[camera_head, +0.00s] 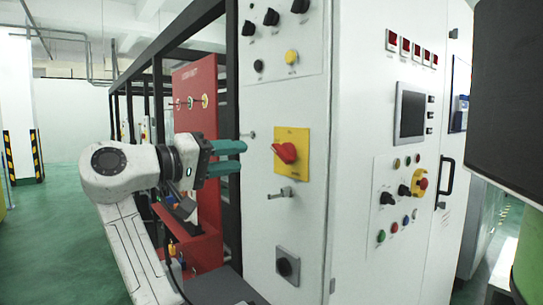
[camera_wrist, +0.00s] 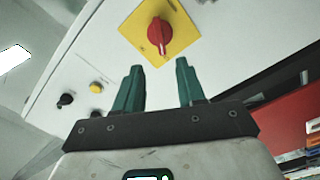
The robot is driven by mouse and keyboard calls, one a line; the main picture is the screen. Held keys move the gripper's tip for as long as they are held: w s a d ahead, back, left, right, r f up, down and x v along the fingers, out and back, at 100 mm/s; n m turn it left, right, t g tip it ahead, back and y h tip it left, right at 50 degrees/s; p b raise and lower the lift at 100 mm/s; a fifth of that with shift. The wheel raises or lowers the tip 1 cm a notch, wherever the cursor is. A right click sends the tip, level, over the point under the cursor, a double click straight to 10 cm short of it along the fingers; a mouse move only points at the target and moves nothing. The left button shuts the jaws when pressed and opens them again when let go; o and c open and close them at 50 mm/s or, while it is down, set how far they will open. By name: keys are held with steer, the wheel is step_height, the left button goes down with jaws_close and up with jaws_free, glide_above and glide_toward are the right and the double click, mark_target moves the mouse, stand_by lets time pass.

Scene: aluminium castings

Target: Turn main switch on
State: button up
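The main switch is a red rotary knob (camera_head: 285,152) on a square yellow plate (camera_head: 291,168), mounted on the white cabinet's narrow left face. In the wrist view the red knob (camera_wrist: 159,32) is ahead of and above the fingertips, on its yellow plate (camera_wrist: 184,38). My gripper (camera_head: 243,157) has teal fingers pointing right towards the knob, apart from it. In the wrist view the two fingers (camera_wrist: 158,70) stand apart with nothing between them.
Black selector knobs and a yellow button (camera_head: 291,57) sit above. A red cabinet (camera_head: 196,95) and black frame post (camera_head: 231,110) stand close behind my gripper. A control panel is at right.

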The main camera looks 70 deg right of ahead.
mark_target(277, 153)
steer(key=p+x, duration=0.1)
steer(key=x, duration=0.9)
steer(key=shift+s+d, duration=0.1)
steer(key=shift+d, duration=0.05)
steer(key=shift+c, duration=0.4)
jaws_close()
